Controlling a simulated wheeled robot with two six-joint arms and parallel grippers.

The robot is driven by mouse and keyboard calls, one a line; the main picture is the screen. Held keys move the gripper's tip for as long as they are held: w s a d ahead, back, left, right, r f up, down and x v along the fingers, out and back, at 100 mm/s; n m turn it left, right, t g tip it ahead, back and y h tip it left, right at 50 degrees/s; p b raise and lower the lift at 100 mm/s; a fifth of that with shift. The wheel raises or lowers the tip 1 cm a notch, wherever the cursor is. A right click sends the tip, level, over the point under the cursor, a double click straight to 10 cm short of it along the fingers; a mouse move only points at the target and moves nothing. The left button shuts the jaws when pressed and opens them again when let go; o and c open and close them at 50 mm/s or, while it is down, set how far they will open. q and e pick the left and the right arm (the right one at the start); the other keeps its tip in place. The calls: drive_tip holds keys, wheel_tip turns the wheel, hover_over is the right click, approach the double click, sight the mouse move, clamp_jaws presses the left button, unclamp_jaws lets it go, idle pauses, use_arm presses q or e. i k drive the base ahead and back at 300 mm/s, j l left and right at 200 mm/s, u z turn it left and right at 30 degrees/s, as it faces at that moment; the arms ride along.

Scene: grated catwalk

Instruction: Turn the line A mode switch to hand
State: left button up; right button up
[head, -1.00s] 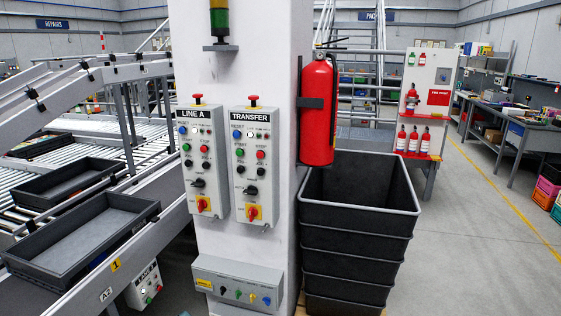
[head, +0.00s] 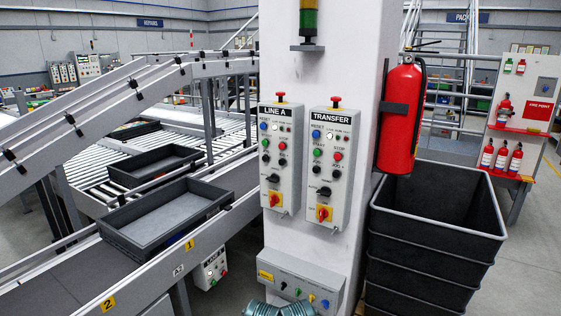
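The grey LINE A panel (head: 280,158) is on the white column, left of the similar TRANSFER panel (head: 329,168). It has a red mushroom button (head: 280,96) on top and several small coloured buttons. Low on it is a black rotary knob (head: 272,178), which looks like the mode switch. Its lettering is too small to read, and I cannot tell its exact setting. Nothing touches the panel. I can make out neither of my grippers.
A fire extinguisher (head: 401,118) hangs on the column's right, above stacked dark crates (head: 437,240). A conveyor with trays (head: 165,217) runs at left. A lower box (head: 300,278) juts from the column. Teal ribbed shapes (head: 279,309), unidentified, show at the bottom edge.

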sight(275, 178)
drive_tip(key=i+z, duration=0.35)
drive_tip(key=i, duration=0.7)
